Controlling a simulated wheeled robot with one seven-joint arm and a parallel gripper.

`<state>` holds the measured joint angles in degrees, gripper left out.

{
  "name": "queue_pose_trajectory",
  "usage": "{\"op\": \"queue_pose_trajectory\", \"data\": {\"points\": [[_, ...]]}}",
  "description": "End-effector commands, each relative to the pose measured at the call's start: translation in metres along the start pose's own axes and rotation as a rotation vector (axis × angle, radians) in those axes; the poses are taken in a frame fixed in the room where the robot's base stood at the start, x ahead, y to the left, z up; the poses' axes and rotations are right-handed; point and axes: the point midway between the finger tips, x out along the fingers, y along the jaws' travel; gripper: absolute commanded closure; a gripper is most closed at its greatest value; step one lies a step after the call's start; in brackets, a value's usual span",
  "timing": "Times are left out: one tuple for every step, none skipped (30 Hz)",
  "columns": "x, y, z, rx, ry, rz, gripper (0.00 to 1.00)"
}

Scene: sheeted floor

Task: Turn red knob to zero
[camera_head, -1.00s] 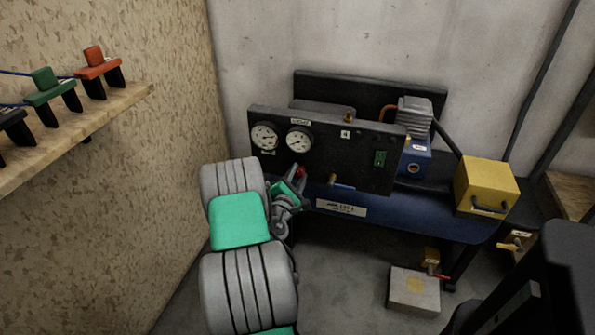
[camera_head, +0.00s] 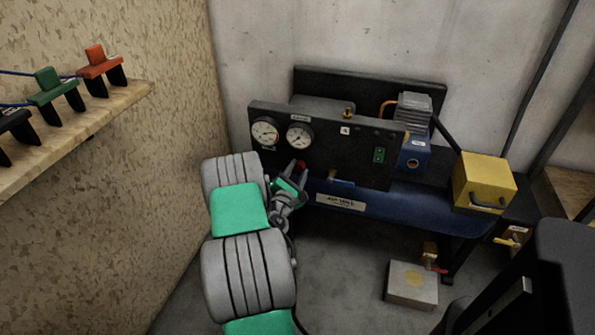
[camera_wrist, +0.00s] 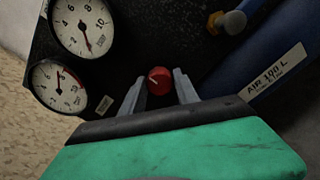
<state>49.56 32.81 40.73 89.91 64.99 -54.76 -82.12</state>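The red knob (camera_wrist: 159,81) sits on the black panel (camera_wrist: 125,50) below the gauges, with a pale mark on its face. In the head view the red knob (camera_head: 301,165) shows at the tip of my gripper (camera_head: 292,178). In the wrist view the two fingers of my gripper (camera_wrist: 159,90) stand on either side of the knob, with small dark gaps seeming to show between fingers and knob. Contact is hard to judge. Two white dial gauges (camera_head: 265,132) (camera_head: 299,137) are on the panel. They also show in the wrist view (camera_wrist: 84,27) (camera_wrist: 59,87).
A blue air tank (camera_head: 420,206) lies behind and below the panel. A brass valve with a blue handle (camera_wrist: 229,20) is near the knob. A yellow box (camera_head: 484,183) stands at the right. A chipboard wall (camera_head: 170,180) with a shelf (camera_head: 100,118) is close on the left.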

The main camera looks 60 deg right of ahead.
Motion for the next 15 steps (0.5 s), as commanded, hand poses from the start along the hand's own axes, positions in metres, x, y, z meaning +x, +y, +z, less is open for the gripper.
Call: {"op": "queue_pose_trajectory", "data": {"points": [[-0.0001,-0.0002,-0.0001,0.0,0.0,0.0,0.58],[0.0,-0.0001,-0.0001,0.0,0.0,0.0,0.56],[0.0,0.0001,-0.0001,0.001,0.0,0.0,0.53],[0.0,0.0002,-0.0001,0.001,0.0,0.0,0.5],[0.0,0.0003,-0.0001,0.001,0.0,0.001,0.48],[0.0,0.0005,-0.0001,0.001,0.0,0.001,0.45],[0.0,0.0005,-0.0001,0.001,0.0,0.001,0.45],[0.0,0.0006,-0.0001,0.001,0.0,0.001,0.45],[0.0,0.0007,-0.0001,0.002,0.0,0.001,0.45],[0.0,0.0008,-0.0001,0.002,0.0,0.001,0.45],[0.0001,0.0008,-0.0001,0.002,0.0,0.002,0.45],[0.0,0.0008,-0.0001,0.002,0.0,0.002,0.45],[-0.0005,0.0008,-0.0002,0.002,0.0,0.002,0.45],[-0.0018,0.0008,-0.0005,0.001,0.001,0.002,0.45],[-0.0049,0.0006,-0.0009,0.0,0.001,0.001,0.45]]}}
